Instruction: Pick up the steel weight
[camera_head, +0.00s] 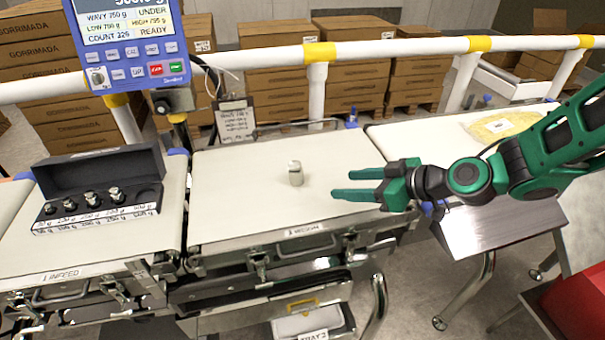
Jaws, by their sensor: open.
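The steel weight (296,173) is a small silvery cylinder with a narrower top. It stands upright near the middle of the central weighing belt (240,205). My gripper (345,184) is green and comes in from the right. Its fingers point left toward the weight and are open, with nothing between them. The fingertips are a short way right of the weight and do not touch it. Their exact height above the belt is hard to tell.
A black open case (100,172) with several smaller weights stands on the left belt. A blue display unit (128,40) hangs above it. A white rail (400,48) runs behind. A yellowish bag (502,126) lies on the right belt. The central belt around the weight is clear.

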